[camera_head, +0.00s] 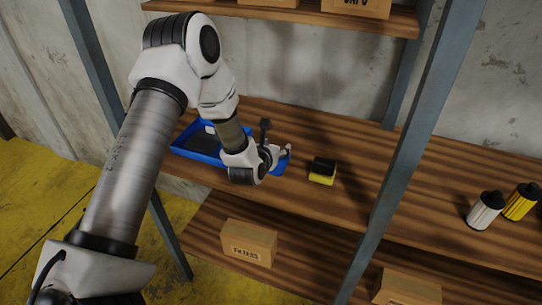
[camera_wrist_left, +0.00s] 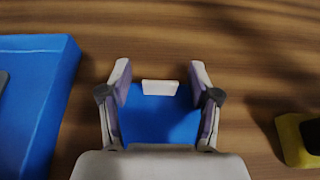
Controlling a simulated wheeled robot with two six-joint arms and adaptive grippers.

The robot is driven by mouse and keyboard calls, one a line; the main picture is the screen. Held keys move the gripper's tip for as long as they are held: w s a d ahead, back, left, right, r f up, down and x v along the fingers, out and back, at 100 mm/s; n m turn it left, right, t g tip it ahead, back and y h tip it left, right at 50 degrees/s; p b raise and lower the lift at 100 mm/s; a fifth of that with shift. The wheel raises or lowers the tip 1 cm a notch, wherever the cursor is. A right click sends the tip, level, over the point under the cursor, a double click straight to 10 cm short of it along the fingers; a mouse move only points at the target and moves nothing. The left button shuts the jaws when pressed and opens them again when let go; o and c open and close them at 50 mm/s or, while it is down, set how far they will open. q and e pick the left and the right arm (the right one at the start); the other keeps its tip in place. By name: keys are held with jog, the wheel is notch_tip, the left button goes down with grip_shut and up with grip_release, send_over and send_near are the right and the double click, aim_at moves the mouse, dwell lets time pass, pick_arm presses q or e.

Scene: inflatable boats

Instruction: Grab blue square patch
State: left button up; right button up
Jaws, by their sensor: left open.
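The blue square patch (camera_wrist_left: 160,118) lies on the wooden shelf, with a small white piece (camera_wrist_left: 160,87) at its far edge. In the left wrist view my left gripper (camera_wrist_left: 160,80) is open, with one finger on each side of the patch. I cannot tell whether the fingers touch it. In the head view a bit of the patch (camera_head: 282,167) shows by my left gripper (camera_head: 284,150), and the wrist hides the rest. My right gripper is not in view.
A blue tray (camera_wrist_left: 55,90) with dark contents is close on the left; it also shows in the head view (camera_head: 182,152). A yellow and black sponge (camera_head: 322,172) sits to the right. White (camera_head: 485,210) and yellow (camera_head: 520,201) bottles stand far right. A grey post (camera_head: 410,150) rises in front.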

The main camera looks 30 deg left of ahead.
pick_arm(q)
jog(key=shift+s+r, duration=0.1)
jog(key=shift+s, duration=0.05)
jog(key=c, duration=0.5)
grip_shut()
